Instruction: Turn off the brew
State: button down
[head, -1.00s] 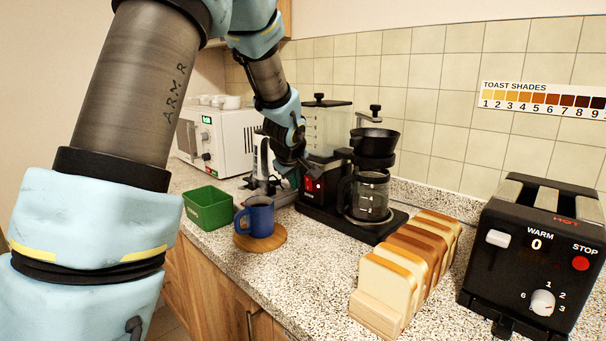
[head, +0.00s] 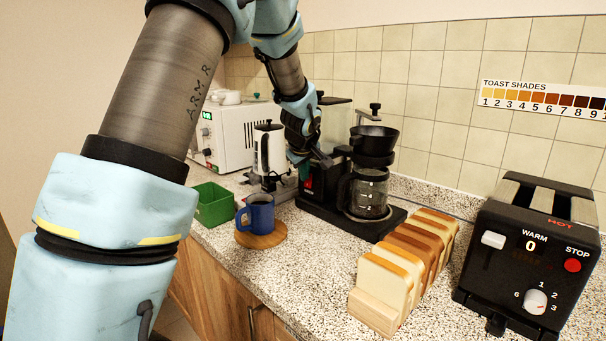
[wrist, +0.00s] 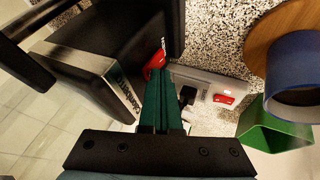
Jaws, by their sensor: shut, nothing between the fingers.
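The black coffee maker (head: 325,205) stands on the counter, with a glass carafe (head: 369,192) under its black filter cone (head: 374,141). Its red switch (head: 308,183) is on the front of the left housing, partly covered by my gripper in the head view. It also shows in the wrist view (wrist: 155,60). My gripper (head: 302,168) is shut and empty. In the wrist view its teal fingertips (wrist: 161,72) lie right at the red switch's edge. I cannot tell whether they touch it, or which way the switch is set. The carafe holds dark liquid low down.
A blue mug (head: 261,213) on a wooden coaster and a green bin (head: 212,204) stand left of the coffee maker. Sliced bread (head: 410,262) and a toaster (head: 535,250) are at right. Another red switch (wrist: 224,99) is nearby.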

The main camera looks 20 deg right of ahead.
jog(key=shift+r, duration=0.15)
jog(key=shift+r+p, duration=0.4)
jog(key=shift+r, duration=0.25)
jog(key=shift+a, duration=0.1)
